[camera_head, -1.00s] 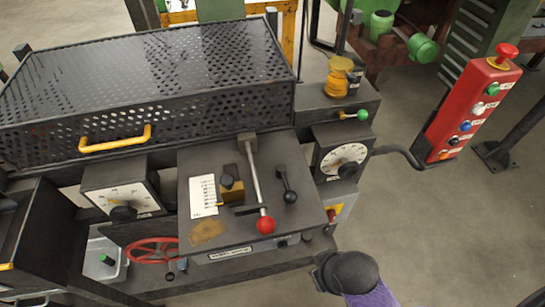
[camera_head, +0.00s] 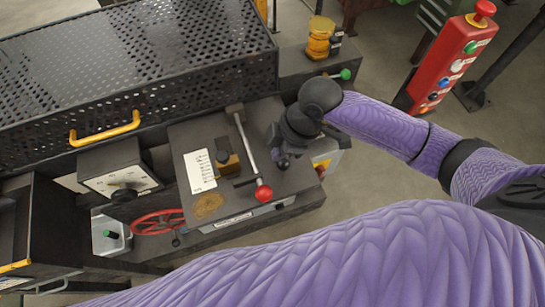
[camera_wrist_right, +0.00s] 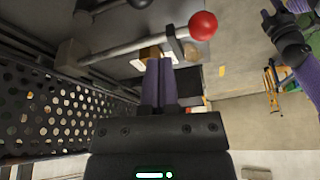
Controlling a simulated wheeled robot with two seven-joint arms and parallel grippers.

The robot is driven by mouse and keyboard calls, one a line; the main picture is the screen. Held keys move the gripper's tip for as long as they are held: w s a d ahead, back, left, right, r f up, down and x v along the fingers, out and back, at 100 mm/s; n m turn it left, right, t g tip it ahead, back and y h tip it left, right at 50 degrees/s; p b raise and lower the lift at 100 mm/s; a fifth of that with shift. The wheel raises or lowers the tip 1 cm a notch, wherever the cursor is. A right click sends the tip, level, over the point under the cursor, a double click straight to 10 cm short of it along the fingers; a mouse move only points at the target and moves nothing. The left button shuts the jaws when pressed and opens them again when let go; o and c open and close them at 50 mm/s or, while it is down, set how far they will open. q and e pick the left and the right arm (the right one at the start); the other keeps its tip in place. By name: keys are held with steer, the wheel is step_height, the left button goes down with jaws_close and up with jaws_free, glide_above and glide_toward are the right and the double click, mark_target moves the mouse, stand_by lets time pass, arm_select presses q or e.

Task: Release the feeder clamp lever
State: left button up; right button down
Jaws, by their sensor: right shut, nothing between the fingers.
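The feeder panel (camera_head: 235,200) has a steel lever with a red ball (camera_head: 263,193), also seen in the right wrist view (camera_wrist_right: 202,26). A shorter black-knobbed lever (camera_wrist_right: 138,3) shows at the top edge of the wrist view; in the head view my right gripper covers its place. I cannot tell which is the clamp lever. My right gripper (camera_head: 284,160) is over the panel's right side, right of the red-ball lever. Its purple fingers (camera_wrist_right: 160,82) are shut and empty; contact cannot be judged. A purple and black arm part of mine (camera_wrist_right: 290,40) shows upper right; its jaws are unclear.
A perforated cover with a yellow handle (camera_head: 105,128) lies behind the panel. A red button box (camera_head: 445,62) stands at the back right, and a yellow jar (camera_head: 320,38) beside a green-knobbed lever (camera_head: 345,74). A red handwheel (camera_head: 158,222) is at the left front.

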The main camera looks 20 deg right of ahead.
steer(key=shift+w+d+r+n, duration=0.2)
steer(key=shift+w+d+r, duration=0.15)
steer(key=shift+d, duration=0.25)
steer(key=shift+w+d+r+n, duration=0.25)
steer(key=shift+d+r, duration=0.15)
steer(key=shift+d, duration=0.2)
steer(key=shift+f, duration=0.1)
steer(key=b+x, duration=0.1)
steer(key=x, duration=0.9)
steer(key=shift+s+d, duration=0.1)
steer(key=shift+s, duration=0.1)
